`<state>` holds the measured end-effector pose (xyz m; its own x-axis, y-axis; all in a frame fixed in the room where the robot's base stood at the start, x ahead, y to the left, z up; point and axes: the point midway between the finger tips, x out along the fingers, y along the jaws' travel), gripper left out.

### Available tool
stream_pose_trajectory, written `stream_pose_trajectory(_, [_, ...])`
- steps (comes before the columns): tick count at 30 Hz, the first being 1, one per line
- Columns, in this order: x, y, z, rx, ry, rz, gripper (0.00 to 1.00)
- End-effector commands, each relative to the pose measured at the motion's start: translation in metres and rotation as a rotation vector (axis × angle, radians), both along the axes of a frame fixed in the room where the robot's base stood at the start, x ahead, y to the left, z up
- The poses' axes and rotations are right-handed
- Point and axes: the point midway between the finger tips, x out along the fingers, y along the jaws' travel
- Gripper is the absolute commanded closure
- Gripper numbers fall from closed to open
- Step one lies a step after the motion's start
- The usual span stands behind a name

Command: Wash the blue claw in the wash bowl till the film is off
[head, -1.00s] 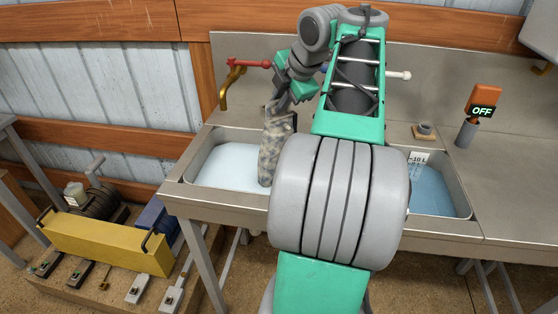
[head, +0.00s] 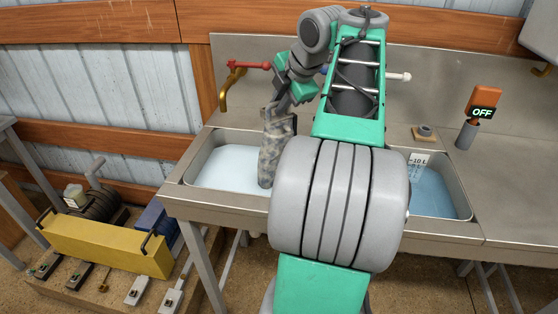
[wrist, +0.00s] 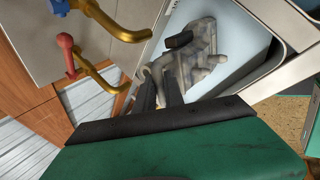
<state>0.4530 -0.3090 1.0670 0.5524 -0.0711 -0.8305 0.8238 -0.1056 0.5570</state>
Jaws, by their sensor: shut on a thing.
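A claw (head: 275,150), mottled grey-blue and brown with film, hangs down from my gripper (head: 279,106) in the head view. It is over the left basin (head: 192,170) of pale, cloudy water, and its lower end reaches the water. My gripper is shut on its upper end. In the wrist view the claw (wrist: 200,62) looks grey and patchy, and its prongs lie against the pale water. The gripper's dark fingers (wrist: 160,92) close on its stem there. My arm hides the right part of the left basin in the head view.
A right basin (head: 440,192) holds clear blue water with a 10 L mark. A red-handled brass tap (head: 232,82) stands behind the left basin. A post with an OFF display (head: 482,112) stands at the right.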

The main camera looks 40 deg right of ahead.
Motion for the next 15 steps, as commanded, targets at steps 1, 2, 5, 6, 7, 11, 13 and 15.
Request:
stream_pose_trajectory(1, [0.0002,-0.0001,0.0039,-0.003,-0.003,0.0,1.0])
stream_pose_trajectory(2, [0.0002,-0.0002,0.0038,-0.003,-0.003,0.0,1.0])
stream_pose_trajectory(5, [0.0002,-0.0002,0.0031,-0.003,-0.003,0.0,1.0])
stream_pose_trajectory(6, [0.0002,-0.0002,0.0031,-0.003,-0.003,0.0,1.0])
stream_pose_trajectory(7, [0.0002,-0.0002,0.0031,-0.003,-0.003,0.0,1.0])
stream_pose_trajectory(11, [0.0002,-0.0003,0.0029,-0.003,-0.003,0.0,1.0])
stream_pose_trajectory(13, [0.0001,-0.0003,0.0017,-0.003,-0.003,0.0,1.0])
stream_pose_trajectory(15, [0.0002,-0.0003,-0.0009,-0.003,-0.003,0.0,1.0])
